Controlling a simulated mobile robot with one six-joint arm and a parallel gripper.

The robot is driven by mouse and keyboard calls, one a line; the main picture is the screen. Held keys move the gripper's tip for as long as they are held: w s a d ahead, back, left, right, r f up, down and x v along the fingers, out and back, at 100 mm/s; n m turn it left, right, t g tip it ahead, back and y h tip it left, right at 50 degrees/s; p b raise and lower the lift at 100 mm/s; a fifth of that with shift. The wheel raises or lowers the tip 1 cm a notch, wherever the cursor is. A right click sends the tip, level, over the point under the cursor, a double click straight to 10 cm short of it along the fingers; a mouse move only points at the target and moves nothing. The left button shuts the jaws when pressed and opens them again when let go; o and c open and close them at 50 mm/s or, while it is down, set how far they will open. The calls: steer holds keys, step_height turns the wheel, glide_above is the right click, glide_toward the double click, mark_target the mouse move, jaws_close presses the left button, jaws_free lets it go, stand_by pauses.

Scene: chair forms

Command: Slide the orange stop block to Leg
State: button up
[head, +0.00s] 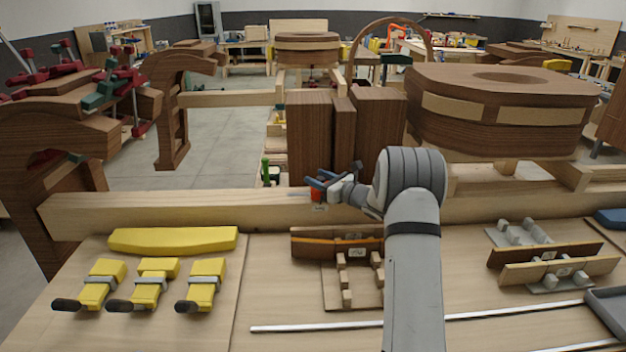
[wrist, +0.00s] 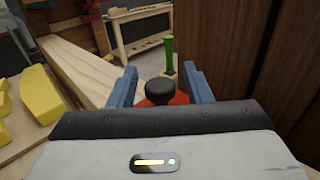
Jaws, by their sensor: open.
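The orange stop block (head: 317,196) sits at the wooden beam (head: 200,213), in front of the dark brown upright boards. In the wrist view the orange block (wrist: 179,99) shows a black round knob (wrist: 159,91) on top. My gripper (head: 320,180) is open at the block, its blue fingers apart. In the wrist view my gripper (wrist: 159,72) has one finger on each side of the knob, with gaps visible. The block's lower part is hidden by my gripper body. A small pale tag (head: 320,208) is just below the block; its writing is too small to read.
Dark upright boards (head: 310,135) stand close behind my gripper and close on the right in the wrist view. Yellow clamps (head: 150,285) lie front left. The beam's left stretch is clear.

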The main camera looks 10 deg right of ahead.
mark_target(324, 181)
steer(key=shift+s+d+f, duration=0.1)
steer(key=shift+s+d, duration=0.15)
steer(key=shift+s, duration=0.05)
steer(key=b+v, duration=0.2)
steer(key=v, duration=0.5)
steer(key=shift+s+b, duration=0.1)
steer(key=shift+b, duration=0.2)
